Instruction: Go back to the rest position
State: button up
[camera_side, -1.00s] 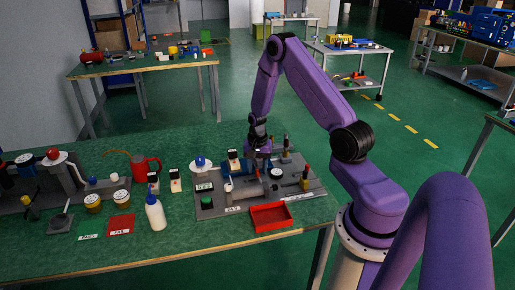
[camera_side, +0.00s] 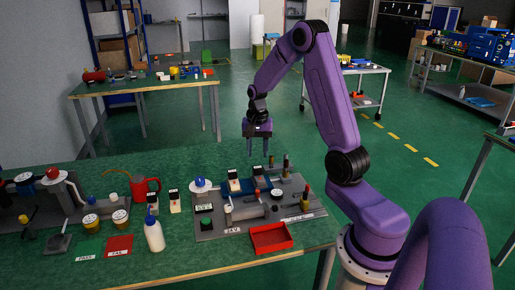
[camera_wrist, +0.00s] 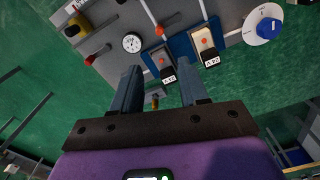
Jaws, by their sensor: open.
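My gripper (camera_side: 258,153) is raised above the back of the grey press plate (camera_side: 215,231) in the side view. Its two fingers point down and are apart, with nothing between them. In the wrist view my gripper (camera_wrist: 158,78) is also open and empty, with clear space between the fingers and the plate below.
A red tray (camera_side: 270,238) sits at the plate's front right, and a white bottle (camera_side: 154,236) stands to the left. Blue-based blocks (camera_wrist: 205,48), a dial gauge (camera_wrist: 131,42) and a blue knob (camera_wrist: 268,25) lie below. The air around the gripper is clear.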

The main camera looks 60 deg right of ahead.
jog(key=shift+r, duration=0.35)
jog(key=s+a+r+n, duration=0.3)
jog(key=a+n, duration=0.3)
jog(key=a, duration=0.4)
jog(key=s+a+r+n, duration=0.25)
jog(key=a+n, duration=0.25)
jog(key=a, duration=0.6)
jog(key=s+a+r+n, duration=0.1)
jog(key=s+a+n, duration=0.2)
jog(key=s+n, duration=0.4)
jog(key=s+a+n, duration=0.3)
jog(key=s+n, duration=0.4)
jog(key=s, duration=0.6)
jog(key=shift+s+a+r, duration=0.2)
jog(key=shift+a+r, duration=0.1)
jog(key=shift+r, duration=0.05)
